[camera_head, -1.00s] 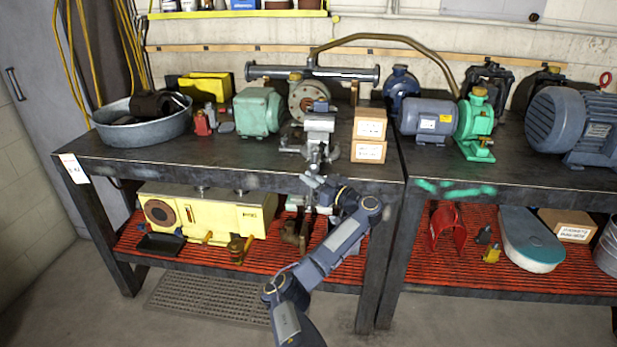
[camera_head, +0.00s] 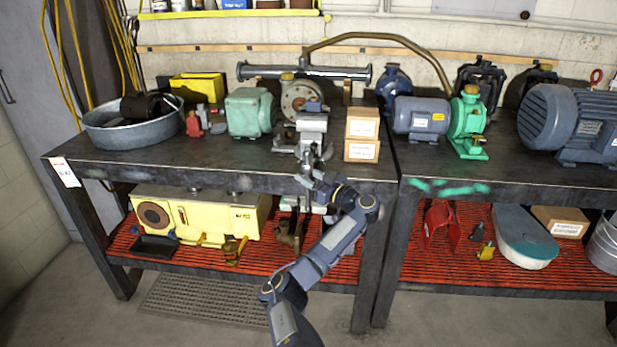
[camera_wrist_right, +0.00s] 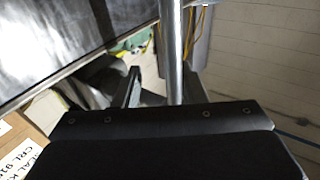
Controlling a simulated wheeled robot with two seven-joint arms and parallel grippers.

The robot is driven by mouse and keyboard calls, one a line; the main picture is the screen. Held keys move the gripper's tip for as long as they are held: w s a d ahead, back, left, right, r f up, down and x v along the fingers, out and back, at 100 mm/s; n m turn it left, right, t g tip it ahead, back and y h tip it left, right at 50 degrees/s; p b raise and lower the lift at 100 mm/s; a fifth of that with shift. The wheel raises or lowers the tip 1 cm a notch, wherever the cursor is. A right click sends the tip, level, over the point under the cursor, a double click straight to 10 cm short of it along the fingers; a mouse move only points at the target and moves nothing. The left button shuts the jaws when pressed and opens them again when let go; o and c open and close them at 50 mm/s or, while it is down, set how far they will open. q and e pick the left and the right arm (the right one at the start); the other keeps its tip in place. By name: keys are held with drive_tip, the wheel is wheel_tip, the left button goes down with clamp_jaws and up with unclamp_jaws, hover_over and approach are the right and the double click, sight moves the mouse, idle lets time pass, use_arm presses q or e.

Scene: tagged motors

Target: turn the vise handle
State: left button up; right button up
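The grey vise (camera_head: 312,128) stands at the front edge of the left workbench, its jaws and screw facing me. Its handle is a slim metal bar at the front. In the right wrist view a bright metal rod (camera_wrist_right: 174,55), which looks like this handle, runs upright in front of the gripper. My right gripper (camera_head: 308,178) is just below and in front of the vise, at the bench edge. In the wrist view one dark finger stands left of the rod with a gap between them. My left gripper is out of view.
The bench's front left is clear.

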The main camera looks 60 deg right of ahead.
drive_tip(key=shift+s+f, duration=0.1)
drive_tip(key=shift+f, duration=0.05)
drive_tip(key=v, duration=0.7)
drive_tip(key=shift+s+b, duration=0.35)
drive_tip(key=shift+b, duration=0.1)
